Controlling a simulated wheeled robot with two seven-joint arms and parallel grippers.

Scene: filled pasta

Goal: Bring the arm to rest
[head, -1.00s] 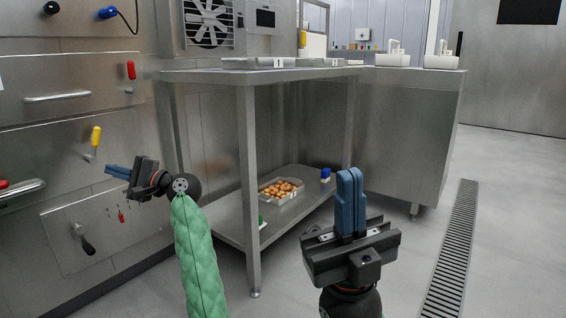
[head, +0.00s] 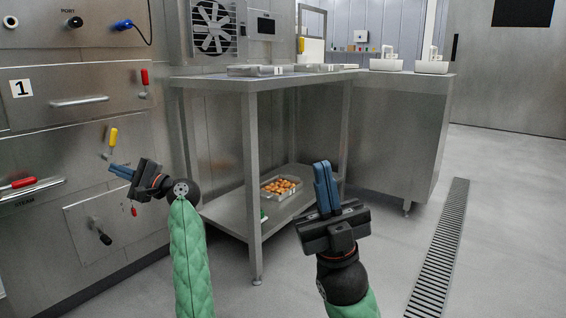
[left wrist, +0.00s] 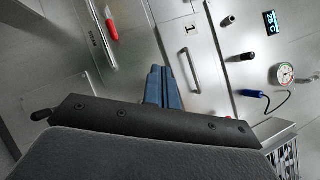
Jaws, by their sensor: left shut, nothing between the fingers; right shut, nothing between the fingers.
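My left gripper (head: 122,172) is at the left of the head view, in front of the steel oven front. Its blue fingers are together and hold nothing. The left wrist view also shows the blue fingers (left wrist: 162,88) closed, pointing at the steel panels. My right gripper (head: 325,185) is near the middle of the head view, in front of the steel table. Its blue fingers are together, point up and are empty. My left arm (head: 190,255) in its green sleeve rises from the bottom edge.
A steel table (head: 250,190) has trays (head: 256,71) on top and a tray of round brown pieces (head: 281,187) on its lower shelf. The oven front has a red handle (head: 18,184) and a yellow handle (head: 113,138). The floor (head: 490,230) at right is clear, with a drain grate (head: 440,250).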

